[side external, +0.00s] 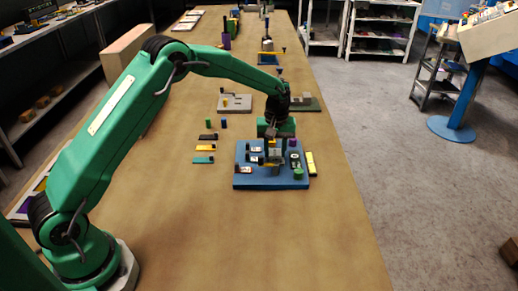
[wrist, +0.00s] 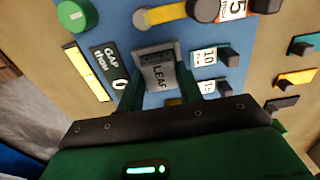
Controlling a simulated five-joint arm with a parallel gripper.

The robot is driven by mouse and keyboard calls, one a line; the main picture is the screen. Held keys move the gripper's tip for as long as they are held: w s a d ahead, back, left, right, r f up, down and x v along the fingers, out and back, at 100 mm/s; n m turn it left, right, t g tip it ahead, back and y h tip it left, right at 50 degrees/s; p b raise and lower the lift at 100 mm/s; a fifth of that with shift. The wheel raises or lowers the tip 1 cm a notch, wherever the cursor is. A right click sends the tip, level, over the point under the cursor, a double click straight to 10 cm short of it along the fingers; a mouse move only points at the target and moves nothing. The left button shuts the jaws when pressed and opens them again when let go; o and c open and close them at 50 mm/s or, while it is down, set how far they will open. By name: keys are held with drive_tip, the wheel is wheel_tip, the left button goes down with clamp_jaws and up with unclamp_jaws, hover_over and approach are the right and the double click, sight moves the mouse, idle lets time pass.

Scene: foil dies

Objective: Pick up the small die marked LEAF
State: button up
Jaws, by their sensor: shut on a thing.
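The small grey die marked LEAF (wrist: 157,76) sits between the two fingers of my gripper (wrist: 158,88) in the wrist view, its lettering facing the camera. My gripper is shut on it. In the side view my gripper (side external: 274,152) points down over the blue board (side external: 245,181), with a small grey piece showing between the fingers. I cannot tell whether the die touches the board or hangs just above it.
Around the die are a green knob (wrist: 76,14), a dark "GAP" plate (wrist: 109,72), a yellow bar (wrist: 86,74) and number tags with black handles (wrist: 204,57). Several coloured handled pieces (side external: 204,148) lie left of the board. The table in front is clear.

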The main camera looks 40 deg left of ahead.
sight(275, 152)
drive_tip(key=shift+r, duration=0.75)
wheel_tip(275, 152, up, 2)
drive_tip(key=shift+r, duration=0.2)
drive_tip(key=s+d+r, duration=0.6)
drive_tip(key=d+r, duration=0.1)
drive_tip(key=d, duration=0.3)
